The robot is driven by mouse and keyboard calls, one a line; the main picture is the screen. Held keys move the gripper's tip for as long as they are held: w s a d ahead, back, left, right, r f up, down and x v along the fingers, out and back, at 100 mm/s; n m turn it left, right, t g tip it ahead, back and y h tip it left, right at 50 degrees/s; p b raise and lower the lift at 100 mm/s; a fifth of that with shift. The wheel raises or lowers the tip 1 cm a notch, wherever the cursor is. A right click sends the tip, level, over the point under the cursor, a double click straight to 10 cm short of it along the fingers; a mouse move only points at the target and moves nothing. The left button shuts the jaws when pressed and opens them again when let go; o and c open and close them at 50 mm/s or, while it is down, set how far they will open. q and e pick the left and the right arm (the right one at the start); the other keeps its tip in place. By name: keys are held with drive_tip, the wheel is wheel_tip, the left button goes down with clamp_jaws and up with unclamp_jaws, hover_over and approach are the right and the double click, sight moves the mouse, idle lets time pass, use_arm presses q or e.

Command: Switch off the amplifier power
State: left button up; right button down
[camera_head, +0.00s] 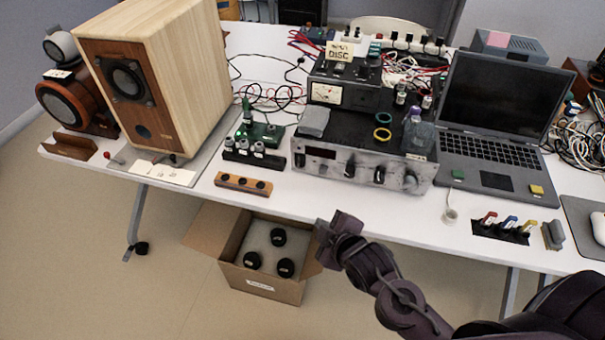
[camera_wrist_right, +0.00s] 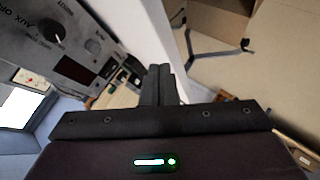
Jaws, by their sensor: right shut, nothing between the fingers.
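The amplifier (camera_head: 340,177) is a box with a worn silver front panel, a dark display window and several knobs. It stands near the table's front edge, and other gear sits on top of it. My right gripper (camera_head: 322,236) is shut and empty, in front of the table edge and below the amplifier front. In the right wrist view my gripper's fingers (camera_wrist_right: 160,84) are together, apart from the panel. The amplifier panel (camera_wrist_right: 85,20) shows at upper left there, with a dark knob (camera_wrist_right: 50,33) and rotated lettering. I cannot tell which control is the power. My left gripper is out of view.
A wooden speaker (camera_head: 185,70) stands left and an open laptop (camera_head: 500,150) right. A strip with three knobs (camera_head: 243,184) lies left of the amplifier. Below the table edge is an open cardboard box (camera_head: 265,288) holding three dark round items. Cables (camera_head: 275,95) cover the table behind.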

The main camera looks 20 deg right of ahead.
drive_tip(key=shift+w+d+r+n+t+y, duration=0.1)
drive_tip(key=shift+w+r+n+t+y, duration=0.3)
drive_tip(key=shift+n+t, duration=0.7)
drive_tip(key=shift+w+a+r+n+t+y, duration=0.1)
drive_tip(key=shift+w+r+n+t+y, duration=0.3)
drive_tip(key=shift+n, duration=1.15)
drive_tip(key=shift+w+d+r+n+t+y, duration=0.15)
drive_tip(key=shift+w+r+n+t, duration=0.35)
drive_tip(key=shift+n+t, duration=0.75)
drive_tip(key=shift+g, duration=0.25)
approach(299, 161)
drive_tip(key=w+a, duration=0.1)
drive_tip(key=a, duration=0.1)
drive_tip(key=w+a+f, duration=0.1)
drive_tip(key=w+a, duration=0.1)
drive_tip(key=shift+w+a+f, duration=0.1)
drive_tip(key=shift+a+f, duration=0.05)
drive_tip(key=shift+a, duration=0.05)
drive_tip(key=shift+w+d+f+p, duration=0.15)
drive_tip(key=shift+w+d+p, duration=0.1)
drive_tip(key=shift+w+d, duration=0.3)
drive_tip(key=shift+w+d+f+p, duration=0.2)
drive_tip(key=shift+w+d, duration=0.2)
drive_tip(key=shift+w, duration=0.3)
drive_tip(key=shift+w+d, duration=0.2)
drive_tip(key=shift+w, duration=0.05)
